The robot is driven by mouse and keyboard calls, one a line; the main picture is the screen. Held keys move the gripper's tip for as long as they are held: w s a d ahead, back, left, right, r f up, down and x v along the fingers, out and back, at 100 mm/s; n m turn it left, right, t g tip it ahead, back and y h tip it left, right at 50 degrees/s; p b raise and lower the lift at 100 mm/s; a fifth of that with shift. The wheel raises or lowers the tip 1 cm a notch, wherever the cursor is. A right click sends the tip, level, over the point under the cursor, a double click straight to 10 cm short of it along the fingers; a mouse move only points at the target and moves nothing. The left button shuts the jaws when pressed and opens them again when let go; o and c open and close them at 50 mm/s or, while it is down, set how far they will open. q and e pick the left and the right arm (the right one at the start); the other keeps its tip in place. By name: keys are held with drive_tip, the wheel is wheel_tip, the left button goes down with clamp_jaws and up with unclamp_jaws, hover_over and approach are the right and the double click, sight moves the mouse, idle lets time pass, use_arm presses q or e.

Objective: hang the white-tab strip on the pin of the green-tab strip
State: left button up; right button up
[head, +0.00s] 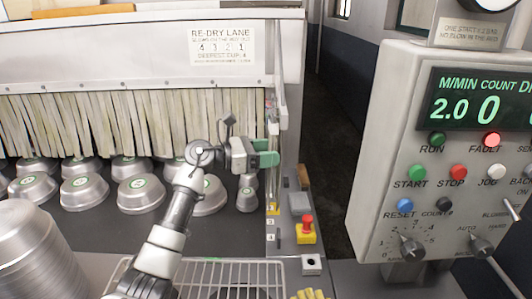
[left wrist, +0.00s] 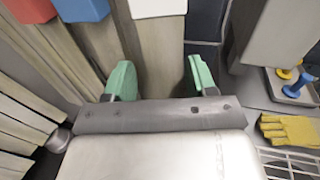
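The white-tab strip hangs in the left wrist view as a broad beige strip (left wrist: 158,55) with a white tab (left wrist: 158,8) at its top. My left gripper (left wrist: 160,78) has its two green fingers apart, one on each side of this strip; I cannot tell whether either touches it. In the head view the left gripper (head: 266,153) is at the right end of the strip curtain (head: 110,122). Strips with a red tab (left wrist: 83,8) and a blue tab (left wrist: 30,10) hang to the left. I cannot make out the green-tab strip or its pin. My right gripper is not in view.
Several upturned metal pans (head: 140,194) lie below the curtain. A control panel (head: 440,160) stands at the right. A red button on a yellow box (head: 306,233), a wire rack (head: 235,270) and yellow gloves (left wrist: 290,130) are near the front. A dark aisle lies behind the panel.

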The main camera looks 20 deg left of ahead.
use_arm(q)
drive_tip(key=shift+d, duration=0.25)
